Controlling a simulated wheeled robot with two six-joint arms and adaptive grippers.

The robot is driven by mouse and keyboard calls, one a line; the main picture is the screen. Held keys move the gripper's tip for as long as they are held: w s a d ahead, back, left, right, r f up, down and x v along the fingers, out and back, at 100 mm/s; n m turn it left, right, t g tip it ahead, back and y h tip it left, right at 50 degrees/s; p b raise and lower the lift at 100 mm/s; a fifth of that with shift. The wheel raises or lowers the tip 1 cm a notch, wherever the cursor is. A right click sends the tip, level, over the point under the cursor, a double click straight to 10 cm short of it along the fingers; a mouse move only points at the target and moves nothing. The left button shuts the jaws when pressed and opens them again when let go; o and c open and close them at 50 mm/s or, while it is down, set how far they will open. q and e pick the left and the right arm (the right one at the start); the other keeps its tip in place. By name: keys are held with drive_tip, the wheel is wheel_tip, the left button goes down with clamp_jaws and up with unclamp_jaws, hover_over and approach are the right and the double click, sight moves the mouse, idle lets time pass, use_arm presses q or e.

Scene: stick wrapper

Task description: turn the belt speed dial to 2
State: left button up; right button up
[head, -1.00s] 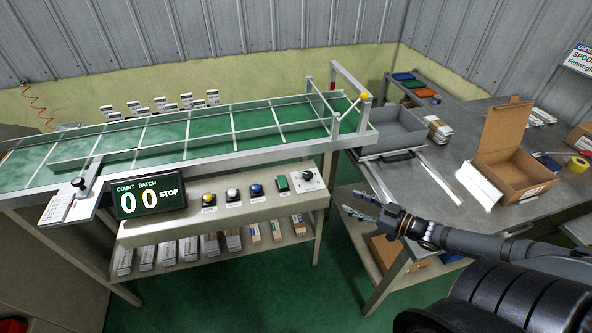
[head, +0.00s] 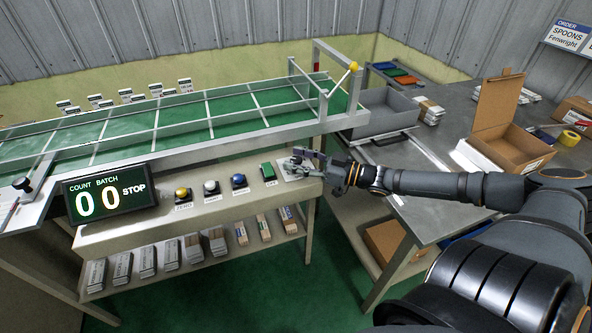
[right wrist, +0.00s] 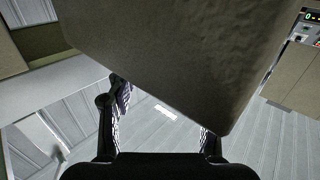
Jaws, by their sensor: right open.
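The speed dial's pale plate (head: 288,176) is at the right end of the control panel in the head view. The dial knob is mostly hidden behind my right gripper (head: 294,160), so its setting cannot be read. My right gripper is open, with its fingers over or beside the dial; contact cannot be told. In the right wrist view, its two fingers (right wrist: 162,125) are apart, with a large grey-brown surface in front of them, and no dial shows. My left gripper is not in view.
A green button (head: 268,172) is just left of the dial, with blue (head: 239,181), white and yellow buttons further left. The conveyor (head: 230,105) runs behind the panel. A grey table (head: 425,165) stands to the right.

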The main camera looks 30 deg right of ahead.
drive_tip(key=shift+w+a+r, duration=0.1)
drive_tip(key=shift+w+a, duration=0.1)
drive_tip(key=shift+w, duration=0.05)
drive_tip(key=shift+c, duration=0.4)
drive_tip(key=c, duration=1)
drive_tip(key=shift+f+n+b, duration=0.2)
drive_tip(key=shift+n+b, duration=0.1)
drive_tip(key=shift+b, duration=0.25)
drive_tip(key=shift+g+y, duration=0.4)
drive_tip(key=shift+y, duration=0.1)
drive_tip(key=shift+r, duration=0.15)
